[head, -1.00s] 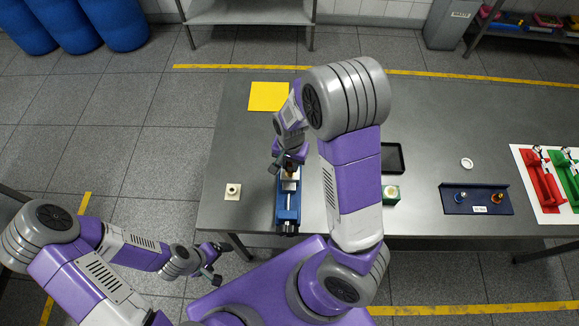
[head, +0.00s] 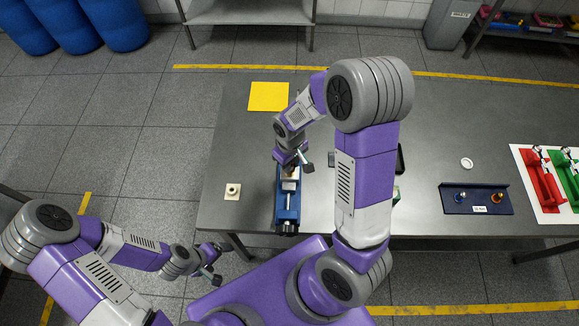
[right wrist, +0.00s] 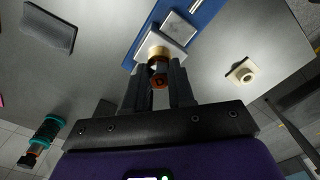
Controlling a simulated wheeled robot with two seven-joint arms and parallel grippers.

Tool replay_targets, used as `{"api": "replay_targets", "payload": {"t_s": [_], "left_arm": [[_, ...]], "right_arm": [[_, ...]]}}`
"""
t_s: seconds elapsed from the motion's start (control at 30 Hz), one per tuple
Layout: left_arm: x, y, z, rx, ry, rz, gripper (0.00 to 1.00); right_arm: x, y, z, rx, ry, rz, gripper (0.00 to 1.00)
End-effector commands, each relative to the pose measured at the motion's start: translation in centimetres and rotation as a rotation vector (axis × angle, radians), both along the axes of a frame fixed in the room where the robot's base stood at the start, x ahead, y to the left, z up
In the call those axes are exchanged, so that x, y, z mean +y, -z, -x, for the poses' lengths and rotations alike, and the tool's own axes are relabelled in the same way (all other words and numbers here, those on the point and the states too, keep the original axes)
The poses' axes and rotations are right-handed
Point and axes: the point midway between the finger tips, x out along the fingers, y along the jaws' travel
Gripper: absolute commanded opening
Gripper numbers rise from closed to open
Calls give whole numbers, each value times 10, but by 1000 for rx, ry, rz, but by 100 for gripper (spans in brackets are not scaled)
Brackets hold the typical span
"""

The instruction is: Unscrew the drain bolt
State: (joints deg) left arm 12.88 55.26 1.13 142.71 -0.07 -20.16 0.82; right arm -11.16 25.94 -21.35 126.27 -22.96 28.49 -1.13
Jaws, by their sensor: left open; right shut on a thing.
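The blue vise (head: 288,205) stands near the table's front edge and also shows in the right wrist view (right wrist: 203,17). Its metal jaws hold a tan cylindrical part (right wrist: 160,47), lying toward my right gripper. A reddish hex-headed bolt (right wrist: 158,81) sits between the fingers of my right gripper (right wrist: 160,72), at the near end of that part. The right gripper is shut on the bolt. In the head view, my wrist hides most of the grip. My left gripper (head: 213,266) is open and empty, left of and below the table's front edge.
A cream square piece (head: 232,191) lies left of the vise. A yellow mat (head: 268,96) lies behind it. A blue stand (head: 477,199), a white ring (head: 466,163) and red (head: 541,183) and green (head: 568,178) trays are at right. My right arm partly hides a black tray (head: 401,158).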

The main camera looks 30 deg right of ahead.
Motion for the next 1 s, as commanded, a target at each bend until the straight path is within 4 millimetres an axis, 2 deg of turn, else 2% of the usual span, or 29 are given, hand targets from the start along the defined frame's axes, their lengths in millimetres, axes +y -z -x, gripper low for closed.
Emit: {"api": "replay_targets", "payload": {"t_s": [0.2, 0.23, 0.4, 0.43, 0.77, 1.0], "left_arm": [[0, 1, 0, 0, 0, 0, 90], [0, 1, 0, 0, 0, 0, 90], [0, 1, 0, 0, 0, 0, 90], [0, 1, 0, 0, 0, 0, 90], [0, -2, 0, 0, 0, 0, 90], [0, -20, 0, 0, 0, 0, 90]], "right_arm": [[1, 3, 3, 9, -22, 0, 0], [1, 3, 3, 8, -21, 0, 24], [1, 3, 2, 8, -18, 0, 50], [1, 3, 2, 7, -18, 0, 53], [0, -2, 0, 1, -15, 0, 53], [0, -24, 0, 0, -15, 0, 53]]}}
